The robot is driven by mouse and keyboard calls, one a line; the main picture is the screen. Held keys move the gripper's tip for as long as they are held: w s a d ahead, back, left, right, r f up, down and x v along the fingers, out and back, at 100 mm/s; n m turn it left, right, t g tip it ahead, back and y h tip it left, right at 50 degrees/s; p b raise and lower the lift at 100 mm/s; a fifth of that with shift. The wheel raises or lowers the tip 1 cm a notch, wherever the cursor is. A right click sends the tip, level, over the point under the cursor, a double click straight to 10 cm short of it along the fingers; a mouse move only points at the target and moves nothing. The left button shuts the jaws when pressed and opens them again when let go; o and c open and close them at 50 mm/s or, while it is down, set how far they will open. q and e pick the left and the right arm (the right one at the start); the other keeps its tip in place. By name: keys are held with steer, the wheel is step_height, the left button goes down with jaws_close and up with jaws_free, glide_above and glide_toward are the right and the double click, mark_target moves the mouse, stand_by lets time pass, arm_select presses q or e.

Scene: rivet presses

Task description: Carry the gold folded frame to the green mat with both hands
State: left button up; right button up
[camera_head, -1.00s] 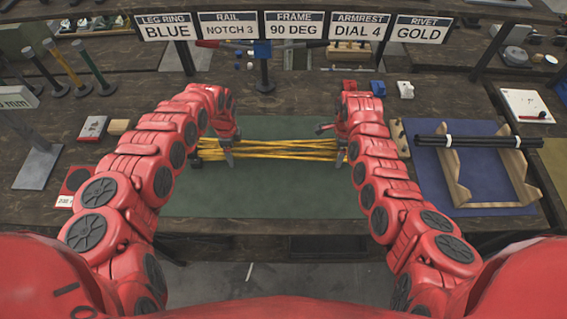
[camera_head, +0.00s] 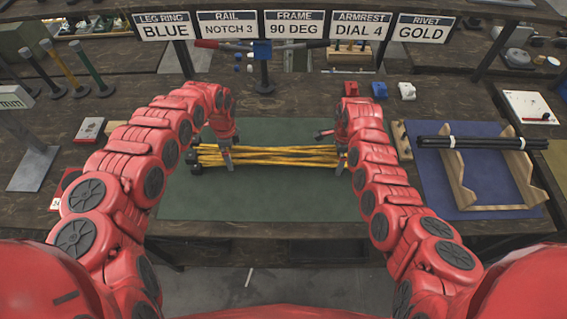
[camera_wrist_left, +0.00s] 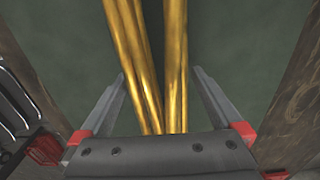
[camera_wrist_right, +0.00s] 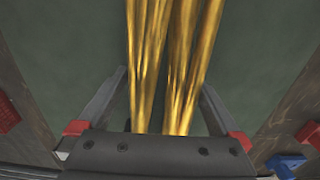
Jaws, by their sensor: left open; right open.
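The gold folded frame (camera_head: 280,155) is a bundle of thin gold bars over the green mat (camera_head: 270,200), running left to right in the head view. My left gripper (camera_head: 227,160) is at its left end, and my right gripper (camera_head: 341,160) is at its right end. In the left wrist view the gold bars (camera_wrist_left: 150,65) pass between the open fingers of my left gripper (camera_wrist_left: 158,80). In the right wrist view the bars (camera_wrist_right: 165,70) pass between the open fingers of my right gripper (camera_wrist_right: 163,82). Neither gripper's fingers press on the bars.
A blue mat (camera_head: 425,190) with a wooden rack (camera_head: 460,190) holding black bars (camera_head: 480,142) lies to the right. Small red (camera_head: 351,88) and blue (camera_head: 379,89) blocks stand behind the green mat. Signs (camera_head: 294,27) hang at the back. The green mat's front is clear.

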arm_select(q)
step_height(320, 180, up, 10)
steer(key=shift+f, duration=0.25)
steer(key=shift+r, duration=0.1)
arm_select(e)
steer(key=shift+r, duration=0.5)
step_height(320, 180, up, 11)
steer(key=shift+r, duration=0.1)
